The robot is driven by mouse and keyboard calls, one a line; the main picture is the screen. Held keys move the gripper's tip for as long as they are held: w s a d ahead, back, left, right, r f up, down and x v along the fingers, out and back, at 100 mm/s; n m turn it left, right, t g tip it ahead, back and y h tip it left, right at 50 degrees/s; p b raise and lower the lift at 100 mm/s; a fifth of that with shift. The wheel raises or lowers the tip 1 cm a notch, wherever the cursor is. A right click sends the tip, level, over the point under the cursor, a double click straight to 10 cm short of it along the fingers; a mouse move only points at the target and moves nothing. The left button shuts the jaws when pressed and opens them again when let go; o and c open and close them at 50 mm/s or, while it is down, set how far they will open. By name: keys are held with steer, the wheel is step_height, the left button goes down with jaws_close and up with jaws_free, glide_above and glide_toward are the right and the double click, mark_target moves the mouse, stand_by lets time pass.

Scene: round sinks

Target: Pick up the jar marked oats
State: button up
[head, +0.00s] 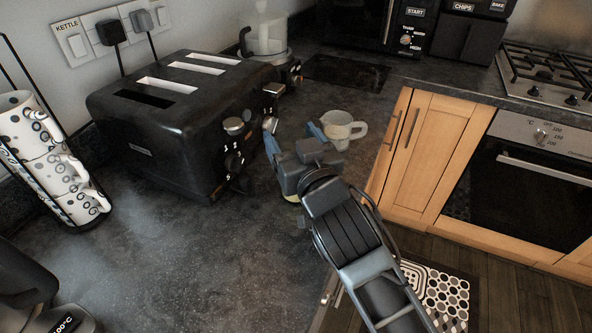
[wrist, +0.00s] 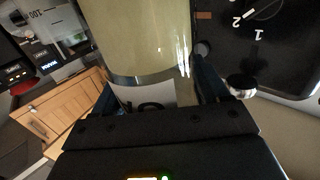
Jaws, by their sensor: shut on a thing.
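In the wrist view a glass jar (wrist: 135,35) with pale yellowish contents stands between the fingers of my gripper (wrist: 155,85). A grey band runs around it, and below it is a pale label with dark letters, mostly hidden by my gripper, so I cannot read the whole word. My gripper is shut on this jar. In the head view my gripper (head: 292,138) is over the counter, just right of the toaster's front. The jar is almost wholly hidden there behind my gripper and wrist. I cannot tell whether it touches the counter.
The black toaster (head: 185,115) stands close on the left. A pale jug (head: 342,129) is just beyond my gripper on the right. The front counter (head: 190,265) is clear.

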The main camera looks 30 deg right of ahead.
jaws_close()
steer(key=shift+r, duration=0.2)
